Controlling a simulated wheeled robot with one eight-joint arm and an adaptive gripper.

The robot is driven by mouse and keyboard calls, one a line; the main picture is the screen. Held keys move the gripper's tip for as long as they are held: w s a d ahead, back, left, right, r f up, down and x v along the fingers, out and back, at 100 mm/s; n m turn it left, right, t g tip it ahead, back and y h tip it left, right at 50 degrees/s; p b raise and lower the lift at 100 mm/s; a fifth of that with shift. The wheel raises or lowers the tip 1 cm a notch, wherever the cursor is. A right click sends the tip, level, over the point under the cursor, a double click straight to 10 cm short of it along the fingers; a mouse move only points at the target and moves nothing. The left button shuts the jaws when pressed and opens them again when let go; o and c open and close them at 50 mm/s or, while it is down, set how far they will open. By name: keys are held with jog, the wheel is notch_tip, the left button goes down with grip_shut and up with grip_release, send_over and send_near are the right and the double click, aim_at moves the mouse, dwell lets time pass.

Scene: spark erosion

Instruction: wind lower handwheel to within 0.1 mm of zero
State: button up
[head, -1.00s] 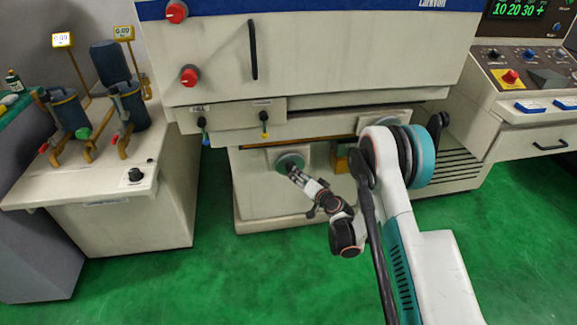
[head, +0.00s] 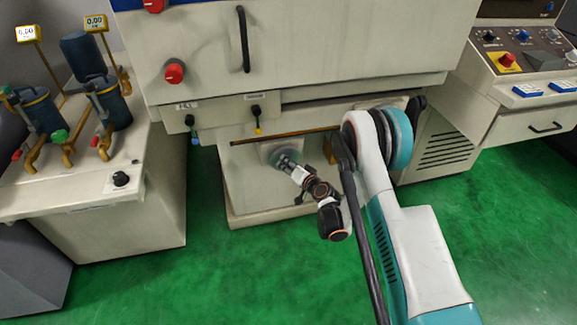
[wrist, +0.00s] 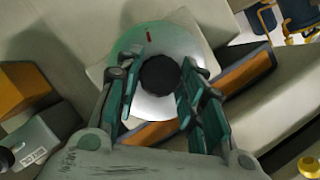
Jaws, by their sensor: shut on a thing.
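The lower handwheel (wrist: 177,42) is a pale metal disc with a dark round hub and a short red mark near its upper rim in the wrist view. It sits on a square plate on the machine's lower front and is small and partly covered in the head view. My gripper (wrist: 158,88) has its fingers on either side of the hub, against the wheel, and is shut on it. In the head view my gripper (head: 284,160) reaches the wheel from the lower right. No legible scale shows on the wheel.
Above the wheel is the machine body with red knobs (head: 175,72) and a dark handle (head: 243,40). A bench (head: 60,190) with clamps and small displays reading about 0.00 stands left. A control console (head: 520,60) stands right. Green floor in front is clear.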

dwell(0.3)
jog(key=n+h, duration=0.1)
jog(key=n, duration=0.1)
jog(key=n+h, duration=0.2)
jog(key=n, duration=0.1)
jog(key=n+h, duration=0.2)
jog(key=shift+s+a+n+t, duration=0.15)
jog(key=shift+a+n+t, duration=0.2)
jog(key=shift+n+t, duration=0.05)
jog(key=shift+a+f+n+t+h, duration=0.1)
jog(key=shift+n+t+h, duration=0.7)
jog(key=shift+n, duration=0.95)
jog(key=shift+a+n+t+h, duration=0.1)
jog(key=shift+n+t+h, duration=0.3)
jog(key=shift+n+h, duration=1.1)
jog(key=shift+n+y, duration=0.3)
jog(key=shift+n, duration=0.15)
jog(key=o, duration=1.1)
jog(key=shift+c, duration=0.2)
